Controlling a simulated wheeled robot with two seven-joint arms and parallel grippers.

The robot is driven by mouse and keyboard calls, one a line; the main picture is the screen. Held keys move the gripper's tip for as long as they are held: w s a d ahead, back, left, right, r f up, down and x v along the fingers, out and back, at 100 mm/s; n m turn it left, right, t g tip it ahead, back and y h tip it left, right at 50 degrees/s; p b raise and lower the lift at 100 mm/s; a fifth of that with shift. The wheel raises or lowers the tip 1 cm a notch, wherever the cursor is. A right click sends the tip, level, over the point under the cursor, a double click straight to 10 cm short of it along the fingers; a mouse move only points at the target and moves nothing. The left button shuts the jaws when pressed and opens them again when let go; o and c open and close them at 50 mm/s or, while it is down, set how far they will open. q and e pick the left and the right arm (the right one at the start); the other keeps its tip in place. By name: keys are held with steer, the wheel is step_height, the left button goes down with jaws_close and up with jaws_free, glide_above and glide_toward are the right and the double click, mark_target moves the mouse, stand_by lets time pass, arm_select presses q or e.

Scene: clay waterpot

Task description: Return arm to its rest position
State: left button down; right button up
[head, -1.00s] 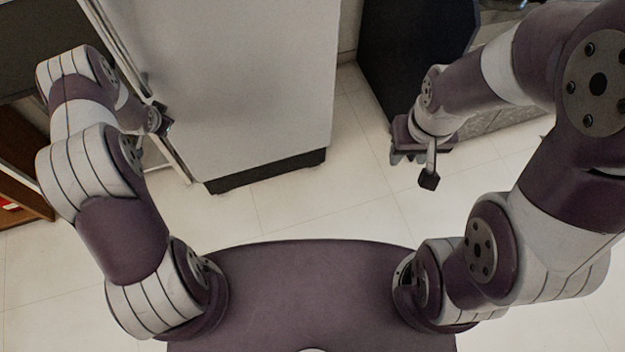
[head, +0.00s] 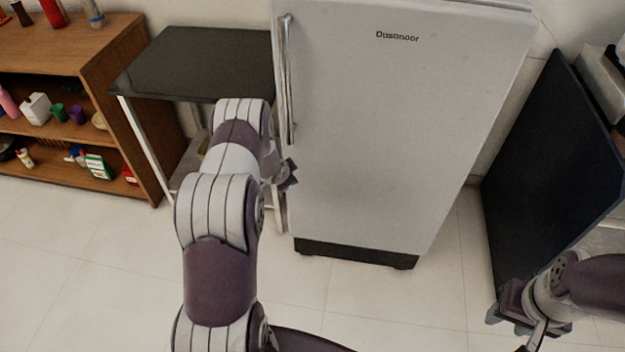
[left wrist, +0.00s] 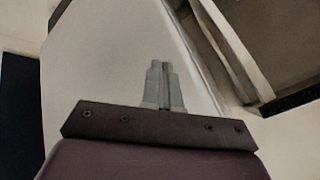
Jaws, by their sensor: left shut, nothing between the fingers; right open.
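My left arm reaches up in the head view, with its gripper (head: 288,176) in front of the lower left part of the white fridge (head: 385,130). In the left wrist view the left gripper (left wrist: 163,88) has its two grey fingers together, with nothing between them. A pale panel lies behind the fingers there. My right gripper (head: 516,330) is at the lower right of the head view, open and empty, partly cut off by the frame's bottom edge. It is in front of a dark panel (head: 540,180).
A dark-topped table (head: 195,65) stands left of the fridge. A wooden shelf unit (head: 110,75) with bottles, cups and boxes is at far left. A grey counter edge (head: 605,245) is at right. Pale tiled floor (head: 370,300) is clear in front of the fridge.

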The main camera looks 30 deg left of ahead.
arm_select(q)
steer(key=s+a+r+p, duration=0.1)
steer(key=s+a+r, duration=0.1)
steer(key=s+r, duration=0.5)
steer(key=s+d+n+g, duration=0.2)
steer(key=s+n+g, duration=0.2)
steer(key=s, duration=0.3)
steer(key=s+d+r+n+g+h+p, duration=0.1)
steer(key=s+d+r+p, duration=0.2)
steer(key=s+d+r, duration=0.3)
steer(key=s+d+r+n+p, duration=0.1)
steer(key=s+d+r+p, duration=0.2)
steer(key=d+r, duration=1.2)
steer(key=s, duration=0.2)
steer(key=shift+s+g+h, duration=0.4)
steer(key=shift+w+r, duration=0.1)
